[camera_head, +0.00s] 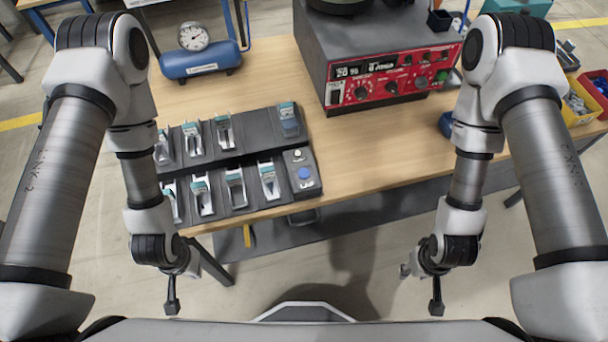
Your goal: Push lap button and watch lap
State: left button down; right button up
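A dark button box (312,188) stands at the right end of the front fixture row on the wooden table. It carries a round blue button (304,173) and a small pale button (297,155) behind it. I cannot read any lap label on them. My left gripper (172,298) hangs in front of the table, left of and nearer than the box. My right gripper (436,298) hangs in front of the table, right of and nearer than the box. Neither touches anything. Their fingers appear edge-on, so their opening is unclear.
Two dark fixture rows (237,173) hold several teal-topped clamps. A red-fronted control unit (393,80) with display and knobs stands behind. A blue air tank (200,62) with gauge stands back left. Yellow and red bins (578,100) are at right. The table's front middle (385,150) is clear.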

aim_at(303, 174)
jog(key=l+u, duration=0.35)
jog(key=u, duration=0.15)
jog(key=l+u, duration=0.45)
jog(key=l, duration=0.5)
jog(key=k+l+u, duration=0.15)
jog(key=l, duration=0.85)
jog(key=u, duration=0.05)
